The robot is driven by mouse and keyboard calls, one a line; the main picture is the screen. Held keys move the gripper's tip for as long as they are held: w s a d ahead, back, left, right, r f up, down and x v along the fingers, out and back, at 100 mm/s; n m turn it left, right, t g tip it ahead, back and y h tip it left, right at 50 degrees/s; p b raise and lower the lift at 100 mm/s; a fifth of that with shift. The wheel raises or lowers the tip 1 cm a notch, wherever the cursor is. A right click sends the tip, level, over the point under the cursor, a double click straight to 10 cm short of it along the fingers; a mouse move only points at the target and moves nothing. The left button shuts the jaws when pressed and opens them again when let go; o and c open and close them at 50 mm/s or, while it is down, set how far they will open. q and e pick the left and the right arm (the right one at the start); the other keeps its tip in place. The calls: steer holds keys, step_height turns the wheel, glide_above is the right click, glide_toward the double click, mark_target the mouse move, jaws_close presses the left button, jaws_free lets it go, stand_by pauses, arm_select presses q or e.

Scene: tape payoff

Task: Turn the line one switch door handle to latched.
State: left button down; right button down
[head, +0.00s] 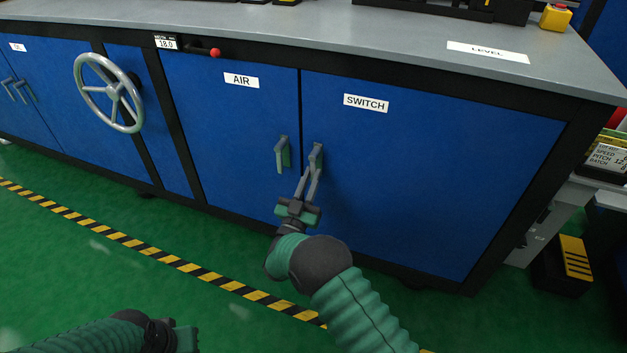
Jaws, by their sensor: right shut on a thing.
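The blue switch door (430,170) carries a white SWITCH label (366,103). Its grey-green handle (318,152) is near the door's left edge and points mostly downward. My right gripper (311,176) is shut on this handle, with its fingers covering the lower part. The handle's exact angle is hard to tell behind the fingers. My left gripper (188,340) is low at the bottom edge, away from the cabinet, and its fingers are not clearly seen.
The AIR door (230,130) with its own vertical handle (282,155) is just left. A handwheel (108,93) and a red knob (215,53) are further left. A yellow-black box (565,265) stands at the right. Green floor with a striped line (185,266) lies in front.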

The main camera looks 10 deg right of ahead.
steer(key=shift+a+f, duration=0.1)
steer(key=shift+f, duration=0.25)
steer(key=c, duration=1.4)
jaws_free()
steer(key=shift+w, duration=0.1)
steer(key=shift+r, duration=0.15)
